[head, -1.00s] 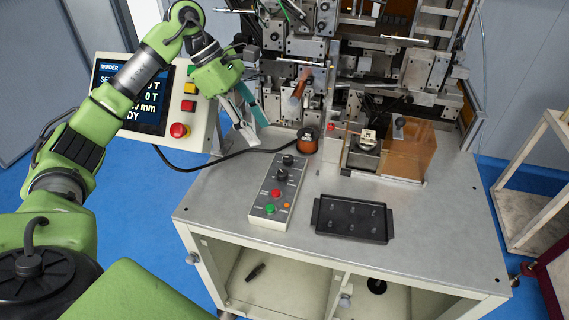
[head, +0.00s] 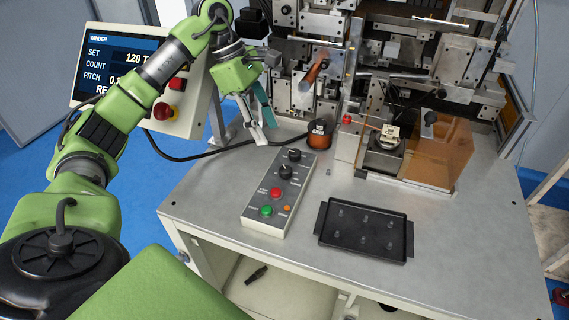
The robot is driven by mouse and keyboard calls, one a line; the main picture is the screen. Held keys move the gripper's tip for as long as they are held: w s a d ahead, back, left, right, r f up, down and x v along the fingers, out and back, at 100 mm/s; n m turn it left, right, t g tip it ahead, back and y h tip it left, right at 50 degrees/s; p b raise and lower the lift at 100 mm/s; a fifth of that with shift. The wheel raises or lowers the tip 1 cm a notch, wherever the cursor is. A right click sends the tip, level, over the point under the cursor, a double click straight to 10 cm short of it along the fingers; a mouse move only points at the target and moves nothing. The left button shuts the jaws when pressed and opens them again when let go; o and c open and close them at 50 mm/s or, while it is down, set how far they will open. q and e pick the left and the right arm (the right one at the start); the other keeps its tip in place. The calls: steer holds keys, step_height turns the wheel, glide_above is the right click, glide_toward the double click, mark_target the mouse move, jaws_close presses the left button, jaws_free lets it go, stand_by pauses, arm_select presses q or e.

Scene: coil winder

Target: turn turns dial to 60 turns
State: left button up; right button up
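The control box (head: 276,197) lies on the bench, with two black dials, an upper one (head: 294,154) and a lower one (head: 285,172). Their labels are too small to read, so I cannot tell which is the turns dial. A red button (head: 276,193) and a green button (head: 266,211) sit below them. The display (head: 118,66) reads SET 120 T; my arm covers the count and part of the pitch. My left gripper (head: 267,133) is open and empty, fingers pointing down, above and left of the dials, apart from them. My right gripper is out of view.
A copper wire spool (head: 319,134) stands behind the box. A black tray with pegs (head: 364,231) lies to its right. The winding machine and an orange clear guard (head: 437,150) fill the back. A black cable (head: 200,156) crosses left. The bench front-left (head: 210,195) is clear.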

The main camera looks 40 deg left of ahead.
mark_target(284, 168)
arm_select(q)
steer(key=p+x, duration=0.3)
steer(key=x, duration=0.7)
steer(key=shift+s+d+f, duration=0.1)
steer(key=shift+d+f, duration=0.3)
steer(key=shift+f, duration=0.3)
steer(key=c, duration=1.1)
